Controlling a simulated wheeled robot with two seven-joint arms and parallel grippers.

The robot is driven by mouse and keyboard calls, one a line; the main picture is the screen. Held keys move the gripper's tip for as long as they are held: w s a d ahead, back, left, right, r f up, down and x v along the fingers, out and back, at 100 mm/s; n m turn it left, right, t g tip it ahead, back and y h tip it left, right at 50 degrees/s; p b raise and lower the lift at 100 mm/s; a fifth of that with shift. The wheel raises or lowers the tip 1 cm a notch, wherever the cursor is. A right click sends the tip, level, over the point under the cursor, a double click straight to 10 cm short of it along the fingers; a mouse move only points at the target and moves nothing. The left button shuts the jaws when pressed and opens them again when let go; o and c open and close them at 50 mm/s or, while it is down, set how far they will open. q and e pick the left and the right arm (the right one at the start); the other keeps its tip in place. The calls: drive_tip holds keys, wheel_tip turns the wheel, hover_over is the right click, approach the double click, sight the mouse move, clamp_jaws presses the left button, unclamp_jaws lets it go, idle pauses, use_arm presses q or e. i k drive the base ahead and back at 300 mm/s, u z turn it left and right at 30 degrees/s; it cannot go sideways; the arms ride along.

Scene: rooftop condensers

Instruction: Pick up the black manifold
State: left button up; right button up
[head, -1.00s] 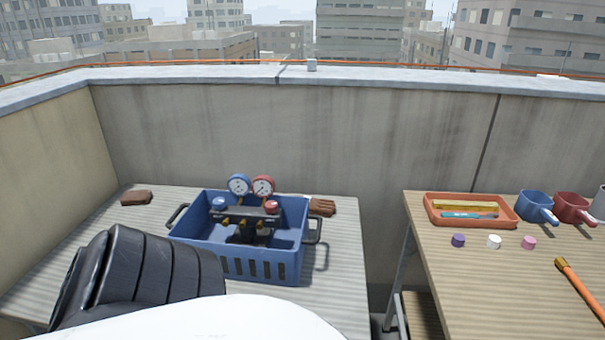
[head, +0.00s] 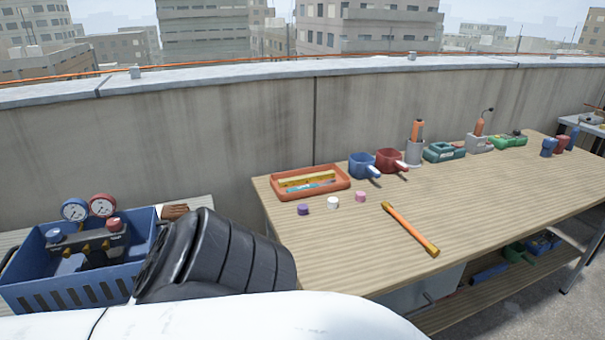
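The black manifold (head: 103,243) with a blue and a red gauge on top sits in the blue crate (head: 75,294) at the left. A blue knob and a red knob show on its two ends. The crate stands on a table at the left edge of the head view. A black, ribbed sleeve and a white link of my own arm cover the lower left and part of the crate's right side. Neither of my grippers shows in the head view.
A brown glove (head: 174,211) lies behind the crate. The long wooden bench (head: 350,245) at the right holds an orange tray (head: 333,192), three small caps, blue and red cups (head: 390,161), an orange-handled tool (head: 410,229) and several devices. A concrete parapet runs behind.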

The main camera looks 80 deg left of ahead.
sight(96, 245)
drive_tip(key=i, duration=0.9)
drive_tip(key=u, duration=4.4)
drive_tip(key=i, duration=0.5)
drive_tip(key=z, duration=0.05)
drive_tip(key=k, duration=1)
drive_tip(key=u, duration=1.55)
drive_tip(key=i, duration=1.35)
drive_tip(key=z, duration=0.1)
